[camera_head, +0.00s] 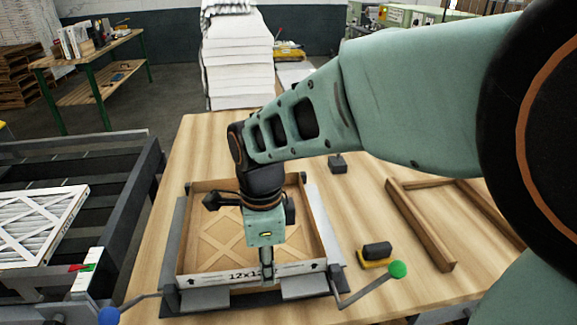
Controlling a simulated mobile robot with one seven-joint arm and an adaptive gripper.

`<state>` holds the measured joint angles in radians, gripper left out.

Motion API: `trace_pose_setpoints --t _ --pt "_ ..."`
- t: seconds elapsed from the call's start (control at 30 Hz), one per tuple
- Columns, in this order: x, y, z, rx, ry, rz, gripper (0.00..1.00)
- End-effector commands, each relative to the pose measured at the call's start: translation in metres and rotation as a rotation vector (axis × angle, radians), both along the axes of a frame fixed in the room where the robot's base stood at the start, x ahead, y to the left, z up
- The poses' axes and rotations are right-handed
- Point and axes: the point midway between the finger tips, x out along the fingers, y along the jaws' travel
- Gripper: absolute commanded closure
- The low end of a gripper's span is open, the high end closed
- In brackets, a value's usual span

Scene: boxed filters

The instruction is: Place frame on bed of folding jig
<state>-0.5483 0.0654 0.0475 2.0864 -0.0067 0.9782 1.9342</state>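The brown cardboard frame (188,240), with a crossed lattice inside and a white printed front strip reading "12x1…", sits within the folding jig on the table. The jig (305,287) has grey metal side plates, front flaps and two crank levers, one with a green knob (397,269) and one with a blue knob (109,316). My gripper (267,272) points down at the middle of the frame's front wall. One finger shows in front of the printed strip. The other finger is hidden, so I cannot tell whether they close on the wall. My arm hides part of the frame's far side.
A brown U-shaped wooden piece (425,225) lies on the table at right. A black-and-yellow block (376,253) and a small dark block (337,163) also stand there. At left, a dark rack (120,190) holds a white pleated filter (40,225). White stacked sheets (238,65) stand behind.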

Motion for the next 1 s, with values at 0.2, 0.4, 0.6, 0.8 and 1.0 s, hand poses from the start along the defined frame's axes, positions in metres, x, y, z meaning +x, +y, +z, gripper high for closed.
trace_pose_setpoints --t 0.2,0.4,0.6,0.8,1.0 --pt "0.000 0.000 0.008 0.000 0.000 0.000 0.78" --pt "0.000 0.000 0.030 0.001 -0.002 0.000 0.78" --pt "0.000 0.000 0.061 0.001 -0.001 0.000 0.78" --pt "0.000 0.000 0.093 0.001 -0.002 -0.001 0.78" --pt "-0.001 -0.001 0.118 0.000 -0.001 -0.001 0.78"
